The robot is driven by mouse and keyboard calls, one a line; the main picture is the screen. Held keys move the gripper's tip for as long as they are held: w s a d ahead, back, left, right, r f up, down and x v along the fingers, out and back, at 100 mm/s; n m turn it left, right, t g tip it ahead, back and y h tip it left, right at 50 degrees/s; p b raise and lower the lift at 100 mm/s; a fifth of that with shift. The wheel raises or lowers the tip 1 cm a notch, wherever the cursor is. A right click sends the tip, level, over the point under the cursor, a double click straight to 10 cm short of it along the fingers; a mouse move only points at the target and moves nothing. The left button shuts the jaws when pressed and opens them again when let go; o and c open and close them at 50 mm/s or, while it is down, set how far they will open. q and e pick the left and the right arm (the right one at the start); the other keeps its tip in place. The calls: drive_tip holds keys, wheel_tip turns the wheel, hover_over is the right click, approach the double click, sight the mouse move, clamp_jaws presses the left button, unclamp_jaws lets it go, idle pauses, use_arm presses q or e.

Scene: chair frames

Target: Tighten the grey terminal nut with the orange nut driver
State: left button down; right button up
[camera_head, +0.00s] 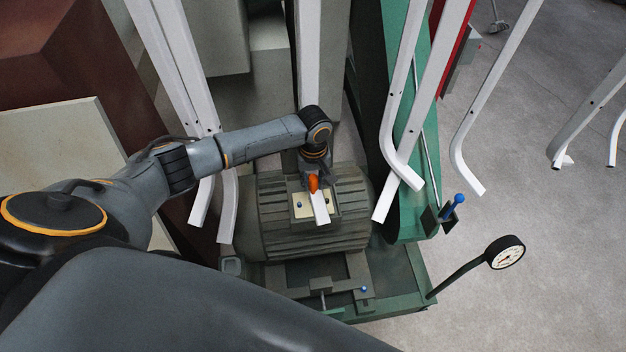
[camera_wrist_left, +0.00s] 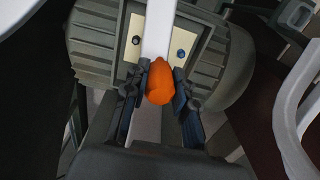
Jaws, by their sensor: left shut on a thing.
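My left gripper (camera_head: 314,178) is over the open terminal box of the ribbed grey motor (camera_head: 345,225). In the left wrist view its two fingers (camera_wrist_left: 160,88) are shut on the orange nut driver (camera_wrist_left: 160,82), seen from its handle end. The driver's tip is hidden. The box holds a cream terminal plate (camera_head: 300,212). I cannot make out a grey terminal nut; the centre of the plate is covered. My right gripper is not in view.
A white chair-frame leg (camera_head: 321,208) hangs down across the terminal box, close to the driver. More white legs (camera_head: 400,165) hang on both sides. A green machine bed (camera_head: 400,290) carries the motor, with a dial gauge (camera_head: 505,252) at right.

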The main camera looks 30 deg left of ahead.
use_arm(q)
drive_tip(key=shift+f, duration=0.15)
idle(0.5)
drive_tip(key=shift+f, duration=0.75)
drive_tip(key=shift+r, duration=0.1)
drive_tip(key=shift+d, duration=0.1)
idle(0.3)
